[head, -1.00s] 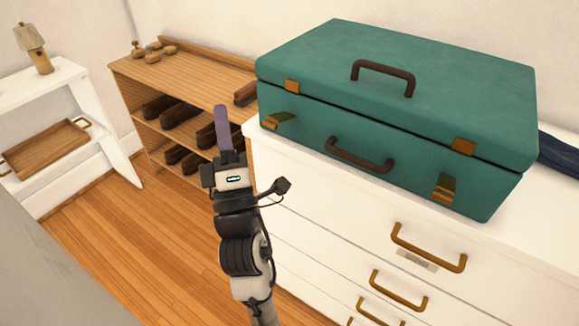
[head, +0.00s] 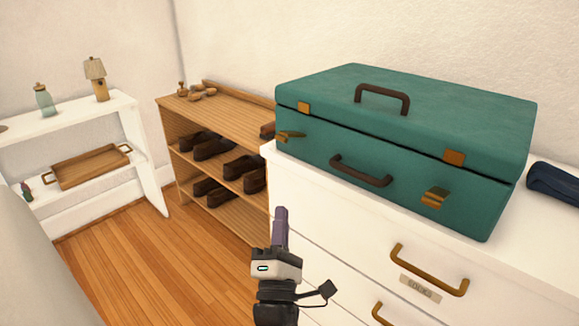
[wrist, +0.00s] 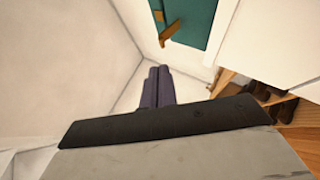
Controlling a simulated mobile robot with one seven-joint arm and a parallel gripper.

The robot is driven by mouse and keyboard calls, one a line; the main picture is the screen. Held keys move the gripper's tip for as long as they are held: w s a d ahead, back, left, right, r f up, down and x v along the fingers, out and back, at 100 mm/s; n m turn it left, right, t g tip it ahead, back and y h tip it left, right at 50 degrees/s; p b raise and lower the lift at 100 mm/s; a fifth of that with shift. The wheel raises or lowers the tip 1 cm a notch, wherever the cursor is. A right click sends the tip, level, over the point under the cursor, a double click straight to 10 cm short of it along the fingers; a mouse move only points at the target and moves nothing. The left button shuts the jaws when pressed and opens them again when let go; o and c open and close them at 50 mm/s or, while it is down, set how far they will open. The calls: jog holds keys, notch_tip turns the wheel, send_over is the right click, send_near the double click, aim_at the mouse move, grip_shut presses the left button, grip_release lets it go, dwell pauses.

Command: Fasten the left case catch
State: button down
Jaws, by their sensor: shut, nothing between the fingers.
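A green case (head: 400,140) with its lid down stands on a white dresser. Its left catch (head: 290,136) is a brass lever on the body that sticks outward, below a brass plate (head: 303,108) on the lid, and is apart from it. The right catch (head: 434,197) also hangs below its lid plate (head: 454,157). My gripper (head: 281,213) is shut and empty, in front of the dresser, below and apart from the left catch. In the wrist view the purple fingers (wrist: 158,86) lie together, with the brass catch (wrist: 170,32) and green case (wrist: 195,22) beyond them.
The white dresser (head: 325,213) has brass drawer handles (head: 428,270) in front. A wooden shoe rack (head: 220,110) stands left of it. A white shelf (head: 75,120) with a wooden tray (head: 92,166) is farther left. A dark blue folded item (head: 555,183) lies right of the case.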

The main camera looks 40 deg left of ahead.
dwell(0.4)
jog(key=p+x, duration=0.4)
jog(key=x, duration=1)
jog(key=shift+w+p, duration=0.1)
jog(key=shift+p, duration=0.2)
